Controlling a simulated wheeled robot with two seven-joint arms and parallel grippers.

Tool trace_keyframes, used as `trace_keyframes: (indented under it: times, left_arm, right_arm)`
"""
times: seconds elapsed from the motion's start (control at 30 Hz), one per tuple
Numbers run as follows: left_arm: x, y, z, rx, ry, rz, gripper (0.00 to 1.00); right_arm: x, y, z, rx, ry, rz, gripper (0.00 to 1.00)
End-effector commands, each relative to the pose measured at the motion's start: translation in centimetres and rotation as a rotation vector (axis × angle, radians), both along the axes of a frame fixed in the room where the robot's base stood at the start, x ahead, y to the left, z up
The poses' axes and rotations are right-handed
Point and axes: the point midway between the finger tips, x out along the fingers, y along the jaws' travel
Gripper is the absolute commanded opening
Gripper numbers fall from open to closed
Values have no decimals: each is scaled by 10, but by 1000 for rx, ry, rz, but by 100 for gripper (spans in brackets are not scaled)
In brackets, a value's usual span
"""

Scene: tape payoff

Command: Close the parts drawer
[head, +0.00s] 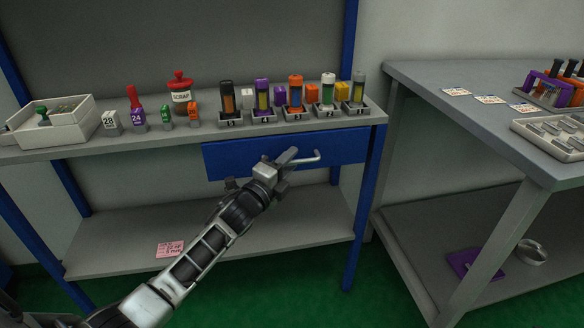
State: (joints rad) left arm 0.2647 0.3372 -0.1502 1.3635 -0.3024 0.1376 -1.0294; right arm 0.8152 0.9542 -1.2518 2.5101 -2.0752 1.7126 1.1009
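The parts drawer (230,161) has a blue front and sits under the grey bench top. No drawer interior shows above its front, and I cannot tell exactly how flush it is. Its pale bar handle (312,158) is on the right half of the front. My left gripper (289,157) is in front of the drawer, at the left end of the handle in the picture. I cannot tell whether it touches the handle, or whether its fingers are open or shut. My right gripper is out of view.
Several small holders with coloured cartridges (263,97) stand on the bench top (180,134) above the drawer. A red-lidded scrap jar (181,92) and a white tray (75,124) are to the left. A blue leg (362,215) is right of the drawer; another table (440,105) stands farther right.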

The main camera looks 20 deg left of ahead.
Motion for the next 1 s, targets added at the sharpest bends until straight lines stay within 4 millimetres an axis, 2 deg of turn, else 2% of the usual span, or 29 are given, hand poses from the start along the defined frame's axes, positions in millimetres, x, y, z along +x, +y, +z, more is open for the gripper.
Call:
trace_keyframes:
  times: [0.17,0.4,0.6,0.73,1.0]
  left_arm:
    - [-27,4,-2,1,-1,-1,32]
    - [-78,12,-7,1,-6,-2,32]
    - [-107,17,-9,0,-11,-1,32]
    - [-115,19,-10,0,-13,-1,32]
    - [-116,19,-10,0,-15,-2,32]
  right_arm:
    - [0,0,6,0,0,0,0]
    - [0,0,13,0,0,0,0]
    - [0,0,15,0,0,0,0]
    - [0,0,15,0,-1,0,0]
    - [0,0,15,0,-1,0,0]
